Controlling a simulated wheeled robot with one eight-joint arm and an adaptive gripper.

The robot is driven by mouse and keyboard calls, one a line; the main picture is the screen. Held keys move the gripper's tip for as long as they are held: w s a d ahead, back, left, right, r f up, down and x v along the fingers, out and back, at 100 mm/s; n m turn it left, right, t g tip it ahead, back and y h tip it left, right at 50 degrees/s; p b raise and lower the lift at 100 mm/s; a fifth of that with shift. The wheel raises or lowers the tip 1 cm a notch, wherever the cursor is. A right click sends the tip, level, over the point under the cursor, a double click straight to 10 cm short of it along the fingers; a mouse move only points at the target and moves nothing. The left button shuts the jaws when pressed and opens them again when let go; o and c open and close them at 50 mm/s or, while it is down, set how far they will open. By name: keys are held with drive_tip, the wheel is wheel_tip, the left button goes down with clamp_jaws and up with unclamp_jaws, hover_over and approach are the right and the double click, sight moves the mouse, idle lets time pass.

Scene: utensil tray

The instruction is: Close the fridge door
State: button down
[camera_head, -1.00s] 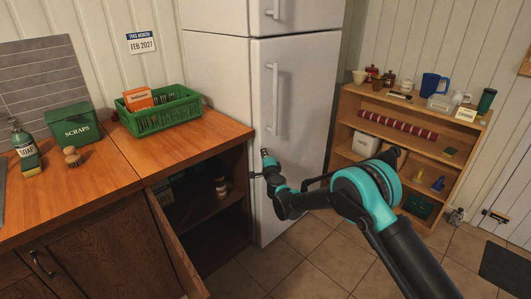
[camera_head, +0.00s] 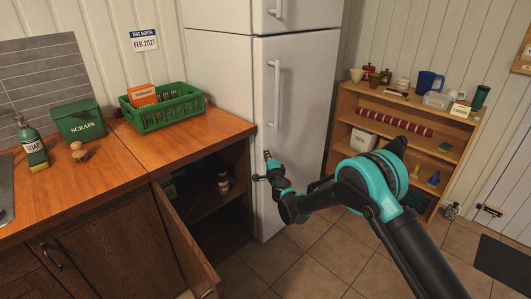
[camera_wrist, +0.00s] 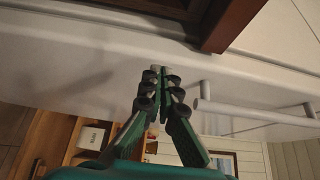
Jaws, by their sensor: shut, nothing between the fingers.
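The white fridge stands in the middle of the head view, with its lower door (camera_head: 310,130) carrying a tall vertical handle (camera_head: 274,95). The head view does not make clear how far this door stands open. My gripper (camera_head: 265,164) is low in front of the door's left edge, below the handle. Contact cannot be told. In the wrist view my gripper (camera_wrist: 156,75) is shut and empty, its tips close to a white surface (camera_wrist: 75,60). A pale handle bar (camera_wrist: 250,112) lies to the right of the fingers there.
Left of the fridge is a wooden counter (camera_head: 195,137) with a green basket (camera_head: 160,114). Below it an open cabinet door (camera_head: 183,240) sticks out. A wooden shelf (camera_head: 400,104) with small items stands right. Tiled floor (camera_head: 310,260) is free in front of the fridge.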

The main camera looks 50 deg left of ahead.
drive_tip(key=s+d, duration=0.2)
drive_tip(key=s, duration=0.5)
drive_tip(key=s+d, duration=0.3)
drive_tip(key=s, duration=0.5)
drive_tip(key=shift+s, duration=0.2)
drive_tip(key=shift+d, duration=0.1)
